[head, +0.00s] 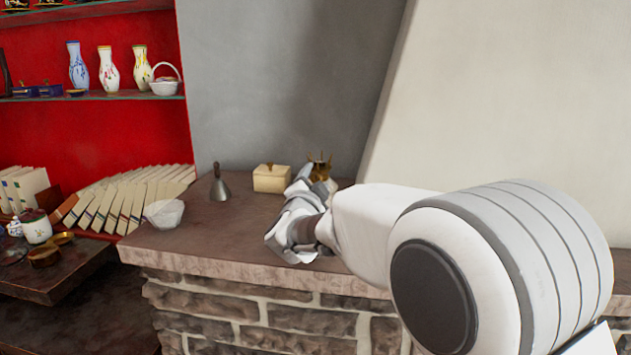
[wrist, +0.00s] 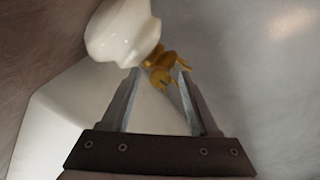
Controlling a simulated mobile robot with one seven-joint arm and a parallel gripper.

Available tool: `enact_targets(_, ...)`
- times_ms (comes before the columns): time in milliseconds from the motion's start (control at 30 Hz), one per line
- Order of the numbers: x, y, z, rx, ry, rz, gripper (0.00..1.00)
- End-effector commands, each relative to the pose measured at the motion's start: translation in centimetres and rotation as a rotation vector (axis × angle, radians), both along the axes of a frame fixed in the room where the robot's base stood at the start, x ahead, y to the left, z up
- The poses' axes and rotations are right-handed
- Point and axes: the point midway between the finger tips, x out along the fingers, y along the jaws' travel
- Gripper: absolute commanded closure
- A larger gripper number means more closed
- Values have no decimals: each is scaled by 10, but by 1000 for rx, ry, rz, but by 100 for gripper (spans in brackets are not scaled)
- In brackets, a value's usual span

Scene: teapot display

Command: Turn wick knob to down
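A brass, prong-topped lamp part (head: 319,165) shows on the stone ledge, just behind my gripper; the rest of the lamp is mostly hidden by my arm. In the wrist view a smooth white lamp body (wrist: 122,35) is at the top, with a brass fitting (wrist: 160,62) beside it. My gripper (wrist: 159,74) has its two fingers apart, with the brass fitting at and partly between the fingertips. I cannot tell which part of the brass is the wick knob, or whether a finger touches it. In the head view the fingertips are not clear.
A cream lidded box (head: 271,179) and a grey hand bell (head: 220,187) stand left of my gripper on the ledge (head: 205,242). A pale faceted bowl (head: 164,214) is near its front left. A sloping pale wall (head: 480,100) rises behind at right.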

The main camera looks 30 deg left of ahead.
Motion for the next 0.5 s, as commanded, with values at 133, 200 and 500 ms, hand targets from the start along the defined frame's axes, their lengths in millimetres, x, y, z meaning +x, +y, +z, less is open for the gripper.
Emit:
enact_targets(133,0,0,0,0,0,0,39)
enact_targets(200,-1,0,0,1,0,0,39)
enact_targets(500,-35,-10,0,2,0,3,39)
